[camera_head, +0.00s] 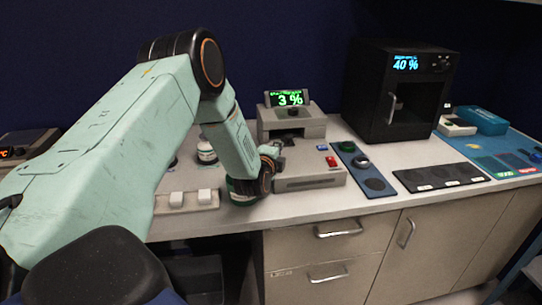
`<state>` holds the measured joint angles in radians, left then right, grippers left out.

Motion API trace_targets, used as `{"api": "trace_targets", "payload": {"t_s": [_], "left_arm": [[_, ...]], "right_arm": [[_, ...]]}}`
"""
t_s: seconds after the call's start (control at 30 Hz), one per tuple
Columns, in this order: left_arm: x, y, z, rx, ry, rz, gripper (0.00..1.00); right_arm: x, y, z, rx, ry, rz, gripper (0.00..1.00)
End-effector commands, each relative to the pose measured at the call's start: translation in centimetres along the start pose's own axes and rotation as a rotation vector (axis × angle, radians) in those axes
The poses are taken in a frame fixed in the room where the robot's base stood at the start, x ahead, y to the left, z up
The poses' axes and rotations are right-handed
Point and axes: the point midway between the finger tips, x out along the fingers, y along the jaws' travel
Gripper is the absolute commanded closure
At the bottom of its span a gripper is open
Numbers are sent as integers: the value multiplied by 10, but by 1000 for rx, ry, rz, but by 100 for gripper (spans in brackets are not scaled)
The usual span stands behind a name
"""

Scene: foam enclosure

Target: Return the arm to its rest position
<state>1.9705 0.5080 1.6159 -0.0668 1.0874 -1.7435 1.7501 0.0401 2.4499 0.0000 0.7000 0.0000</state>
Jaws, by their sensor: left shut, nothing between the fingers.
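My left arm (110,140) is pale green with dark joints. It comes in from the left, rises to a bent elbow and slopes down to the counter. My left gripper (277,157) is small and dark in this view, shut and empty, close to the left front of the grey device with the 3 % display (290,98). My right gripper is out of view.
A white-and-dark jar (206,151) stands behind the forearm. A blue strip (351,158) with round pads and a black mat (440,177) lie to the right. A black oven-like box (400,95) reads 40 %. Drawers (313,245) are below the counter edge.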

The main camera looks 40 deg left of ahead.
Motion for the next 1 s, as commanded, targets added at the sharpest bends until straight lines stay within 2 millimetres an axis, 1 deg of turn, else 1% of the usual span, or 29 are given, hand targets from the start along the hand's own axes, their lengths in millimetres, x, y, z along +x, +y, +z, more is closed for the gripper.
{"api": "trace_targets", "payload": {"t_s": [0.03, 0.2, 0.4, 0.6, 1.0], "left_arm": [[-8, -1, 0, -3, 0, 3, 100], [-33, -1, 0, -2, 0, 2, 100], [-55, -1, 0, -1, 0, 0, 100], [-63, 0, 0, 0, 0, -1, 100], [-66, 1, 0, 0, 0, 0, 100]], "right_arm": [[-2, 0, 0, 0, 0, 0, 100], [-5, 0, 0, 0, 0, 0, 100], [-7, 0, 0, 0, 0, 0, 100], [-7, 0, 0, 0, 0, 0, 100], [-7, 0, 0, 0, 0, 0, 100]]}}
